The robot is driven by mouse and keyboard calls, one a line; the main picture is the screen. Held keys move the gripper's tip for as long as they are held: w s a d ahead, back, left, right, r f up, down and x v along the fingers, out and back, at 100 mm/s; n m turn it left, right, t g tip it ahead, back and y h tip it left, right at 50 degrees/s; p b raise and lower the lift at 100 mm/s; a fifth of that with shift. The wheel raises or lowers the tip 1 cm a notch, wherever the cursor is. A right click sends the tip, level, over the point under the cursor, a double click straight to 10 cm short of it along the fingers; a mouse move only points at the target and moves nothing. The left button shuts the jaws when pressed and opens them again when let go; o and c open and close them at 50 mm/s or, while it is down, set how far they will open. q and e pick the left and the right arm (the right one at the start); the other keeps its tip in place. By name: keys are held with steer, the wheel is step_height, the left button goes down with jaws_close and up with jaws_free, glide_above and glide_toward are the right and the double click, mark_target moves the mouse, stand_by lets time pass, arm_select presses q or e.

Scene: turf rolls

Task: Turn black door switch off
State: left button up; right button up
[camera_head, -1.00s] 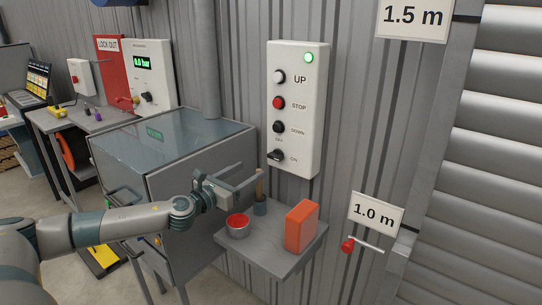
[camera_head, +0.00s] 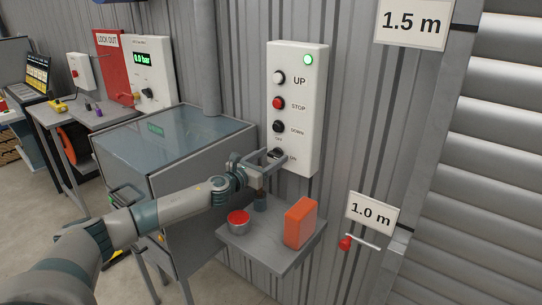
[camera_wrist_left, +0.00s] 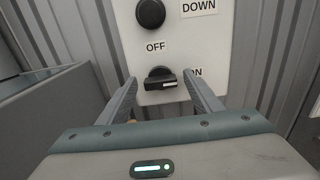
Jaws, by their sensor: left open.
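The black door switch (camera_wrist_left: 161,81) is a rotary knob low on the white control panel (camera_head: 298,110), under OFF and beside ON. In the left wrist view its handle lies sideways, with the white mark at its right end toward ON. My left gripper (camera_head: 279,159) is open in front of the switch. In the left wrist view its fingers (camera_wrist_left: 160,92) stand either side of the knob and I cannot tell if they touch it. The fingers partly hide the switch (camera_head: 274,153) in the head view. A green lamp (camera_head: 308,59) glows at the panel's top. My right gripper is not in view.
Below the panel a small grey shelf (camera_head: 262,250) holds a red-topped tin (camera_head: 238,220), a dark cup (camera_head: 260,203) and an orange block (camera_head: 300,223). A grey cabinet (camera_head: 180,140) stands left of the panel. A red-handled lever (camera_head: 346,243) sticks out at right.

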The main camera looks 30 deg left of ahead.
arm_select(q)
steer(key=shift+w, duration=0.15)
steer(key=c, duration=1.1)
steer(key=shift+o, duration=0.2)
